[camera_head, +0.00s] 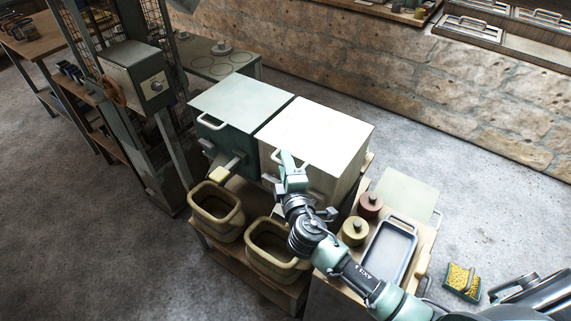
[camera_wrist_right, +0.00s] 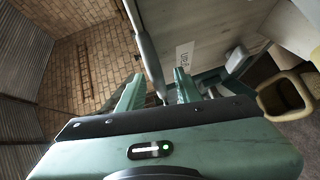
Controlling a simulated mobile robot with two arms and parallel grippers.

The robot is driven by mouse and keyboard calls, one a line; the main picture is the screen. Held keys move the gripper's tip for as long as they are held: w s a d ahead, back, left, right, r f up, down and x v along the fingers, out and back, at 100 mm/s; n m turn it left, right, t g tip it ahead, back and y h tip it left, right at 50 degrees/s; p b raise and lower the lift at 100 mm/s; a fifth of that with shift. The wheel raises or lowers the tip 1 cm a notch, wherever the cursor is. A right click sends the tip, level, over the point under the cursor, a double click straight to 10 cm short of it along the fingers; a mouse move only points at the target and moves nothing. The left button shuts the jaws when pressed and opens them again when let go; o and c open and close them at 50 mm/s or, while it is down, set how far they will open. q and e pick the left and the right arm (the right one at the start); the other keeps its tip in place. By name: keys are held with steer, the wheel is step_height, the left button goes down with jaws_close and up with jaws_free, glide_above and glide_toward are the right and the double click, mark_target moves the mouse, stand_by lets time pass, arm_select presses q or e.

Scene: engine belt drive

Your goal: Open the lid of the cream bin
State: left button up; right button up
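The cream bin (camera_head: 335,175) stands on a low wooden stand, to the right of a dark green bin (camera_head: 225,140). Its pale lid (camera_head: 318,125) lies flat and closed. A bar handle (camera_head: 277,157) is at the lid's front edge; it also shows large in the right wrist view (camera_wrist_right: 144,45). My right gripper (camera_head: 287,158) is at this handle, at the front of the bin. In the wrist view its two fingers (camera_wrist_right: 156,88) are apart, with the handle's bar reaching down between them; I cannot tell whether they touch it. My left gripper is not in view.
Two open tan tubs (camera_head: 217,226) (camera_head: 258,262) stand below the bins' fronts. On the right, a side table holds a blue-grey tray (camera_head: 390,252), a red canister (camera_head: 370,204) and a yellow one (camera_head: 354,232). A stone wall (camera_head: 400,85) runs behind, with free floor before it.

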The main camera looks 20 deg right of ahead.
jaws_close()
steer(key=shift+f, duration=0.1)
stand_by(1.3)
